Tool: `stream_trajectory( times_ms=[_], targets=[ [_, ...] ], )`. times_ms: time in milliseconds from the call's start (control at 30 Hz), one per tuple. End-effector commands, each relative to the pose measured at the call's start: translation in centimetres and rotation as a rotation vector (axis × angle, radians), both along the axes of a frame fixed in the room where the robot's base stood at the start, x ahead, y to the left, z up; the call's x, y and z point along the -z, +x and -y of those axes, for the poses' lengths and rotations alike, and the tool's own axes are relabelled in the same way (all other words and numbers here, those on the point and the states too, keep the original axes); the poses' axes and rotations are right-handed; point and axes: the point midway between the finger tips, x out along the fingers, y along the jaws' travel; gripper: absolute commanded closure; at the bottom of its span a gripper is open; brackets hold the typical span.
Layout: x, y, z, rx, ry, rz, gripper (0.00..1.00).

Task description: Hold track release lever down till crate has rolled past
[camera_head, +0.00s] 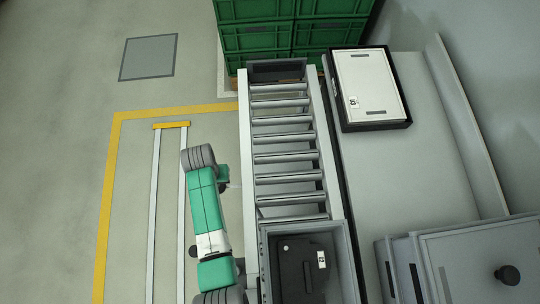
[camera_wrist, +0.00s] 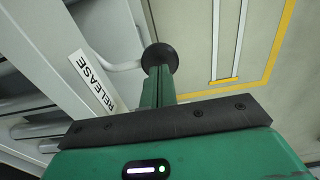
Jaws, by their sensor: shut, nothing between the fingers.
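The release lever (camera_wrist: 122,66) is a pale rod with a round black knob, beside the RELEASE label (camera_wrist: 96,81) on the track's side rail. My gripper (camera_wrist: 160,78) is shut and empty, its green fingertips overlapping the knob in the wrist view; whether they press on it I cannot tell. In the head view my gripper (camera_head: 223,178) is just left of the roller track, the lever's thin rod beside it. The grey crate (camera_head: 351,262) stands on the near end of the roller track (camera_head: 287,138) and holds a dark box with a white label.
A white-lidded case (camera_head: 370,85) lies to the right, and grey cabinets (camera_head: 460,265) stand near right. The floor left is mostly free.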

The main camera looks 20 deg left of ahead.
Motion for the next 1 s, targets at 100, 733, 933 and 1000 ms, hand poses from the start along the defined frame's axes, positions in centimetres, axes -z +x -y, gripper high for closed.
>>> stream_trajectory(
  times_ms=[100, 733, 933, 1000],
  targets=[
    [0.0, 0.0, 0.0, 0.0, 0.0, 0.0, 1.0],
    [1.9, 0.0, 0.0, 0.0, 0.0, -0.001, 1.0],
    [2.1, 0.0, 0.0, 0.0, 0.0, 0.0, 1.0],
    [2.4, 0.0, 0.0, 0.0, 0.0, 0.0, 1.0]
  ],
)
